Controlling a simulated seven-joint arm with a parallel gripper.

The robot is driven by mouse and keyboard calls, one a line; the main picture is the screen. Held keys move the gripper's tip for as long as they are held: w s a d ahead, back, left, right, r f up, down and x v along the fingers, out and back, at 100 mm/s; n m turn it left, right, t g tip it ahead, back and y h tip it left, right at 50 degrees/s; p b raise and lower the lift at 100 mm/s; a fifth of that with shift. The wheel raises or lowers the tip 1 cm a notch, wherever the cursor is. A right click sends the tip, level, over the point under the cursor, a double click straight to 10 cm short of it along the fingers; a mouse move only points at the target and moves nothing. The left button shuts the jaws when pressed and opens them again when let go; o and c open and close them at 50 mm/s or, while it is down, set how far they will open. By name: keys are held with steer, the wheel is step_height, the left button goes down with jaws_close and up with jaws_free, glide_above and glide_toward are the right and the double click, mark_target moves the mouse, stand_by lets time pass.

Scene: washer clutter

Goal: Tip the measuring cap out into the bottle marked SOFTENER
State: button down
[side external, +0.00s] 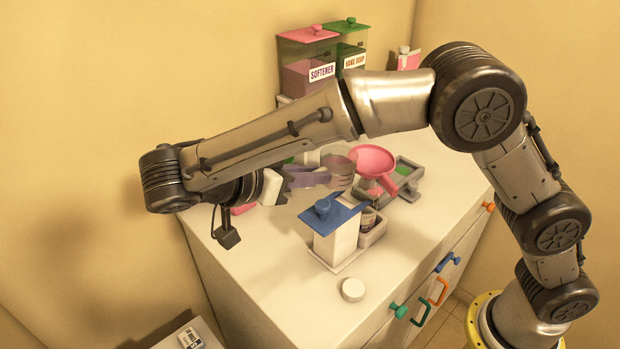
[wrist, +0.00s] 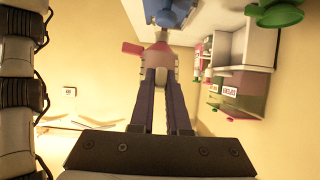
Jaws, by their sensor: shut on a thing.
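My gripper (side external: 328,178) is shut on a translucent pinkish-grey cup, the measuring cap (side external: 342,170). It holds the cap above the worktop, just left of a pink funnel (side external: 373,158) in the side view. The cap looks roughly upright; its contents cannot be made out. In the wrist view the fingers (wrist: 160,66) close on the cap, with a pink piece beside it. A clear container with a pink lid (side external: 308,34) and a SOFTENER label (side external: 322,72) stands at the back. What stands under the funnel is partly hidden.
A white box with a blue lid (side external: 331,212) stands in front of the cap. A grey tray (side external: 410,185) is near the funnel. A HAND SOAP container (side external: 352,58) stands beside SOFTENER. A white round cap (side external: 352,289) lies near the front, with bare worktop around it.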

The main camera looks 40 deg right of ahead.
steer(key=shift+d+r+y, duration=0.2)
steer(key=shift+r+y, duration=0.15)
steer(key=shift+r, duration=0.4)
steer(key=shift+d+r+y, duration=0.2)
steer(key=shift+r+y, duration=0.15)
steer(key=shift+r, duration=0.4)
steer(key=shift+d+r+y, duration=1.4)
steer(key=shift+d+y, duration=0.25)
steer(key=shift+y, duration=0.05)
steer(key=shift+d+y, duration=1)
steer(key=shift+d, duration=0.1)
steer(key=shift+d+r+y, duration=0.75)
steer(key=shift+r+y, duration=0.15)
steer(key=shift+y, duration=0.5)
steer(key=shift+d, duration=0.15)
steer(key=shift+d+f+y, duration=0.15)
steer(key=shift+d+y, duration=0.5)
steer(key=shift+y, duration=0.55)
steer(key=shift+d, duration=0.1)
